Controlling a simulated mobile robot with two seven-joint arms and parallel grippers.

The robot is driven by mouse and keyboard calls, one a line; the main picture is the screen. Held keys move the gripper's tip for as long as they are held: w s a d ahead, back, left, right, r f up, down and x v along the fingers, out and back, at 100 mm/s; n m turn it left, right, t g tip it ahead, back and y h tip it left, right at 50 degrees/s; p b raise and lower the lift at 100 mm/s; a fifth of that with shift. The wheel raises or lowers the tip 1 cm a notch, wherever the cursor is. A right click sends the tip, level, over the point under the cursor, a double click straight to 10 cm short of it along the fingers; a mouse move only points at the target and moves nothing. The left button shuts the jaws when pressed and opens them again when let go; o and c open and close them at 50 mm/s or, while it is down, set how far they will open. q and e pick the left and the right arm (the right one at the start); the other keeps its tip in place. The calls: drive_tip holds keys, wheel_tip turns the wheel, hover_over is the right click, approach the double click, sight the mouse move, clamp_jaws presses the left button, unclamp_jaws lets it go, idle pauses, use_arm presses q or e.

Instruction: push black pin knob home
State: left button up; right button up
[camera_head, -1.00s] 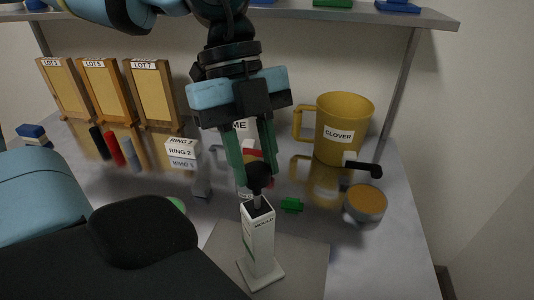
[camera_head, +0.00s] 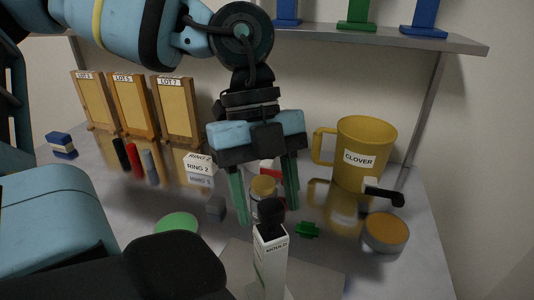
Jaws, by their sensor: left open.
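The black pin knob (camera_head: 271,214) sits at the top of an upright white post (camera_head: 271,264) with dark lettering. No bare pin shaft shows between knob and post. The post stands on a grey plate (camera_head: 322,281). My left gripper (camera_head: 266,212) points down with its two green fingers apart, one on each side of the knob in the picture. I cannot tell how far behind or above the knob the fingertips are. The gripper holds nothing. My right gripper is not in view.
A yellow CLOVER mug (camera_head: 366,150), a round orange-topped tin (camera_head: 386,231) and a small green piece (camera_head: 307,230) are to the right. RING boxes (camera_head: 199,166) and a green disc (camera_head: 177,223) are left. Framed LOT boards (camera_head: 131,102) stand behind. A shelf (camera_head: 385,39) crosses above.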

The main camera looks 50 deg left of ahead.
use_arm(q)
drive_tip(key=shift+r, duration=0.1)
drive_tip(key=v, duration=0.7)
drive_tip(key=shift+r, duration=0.25)
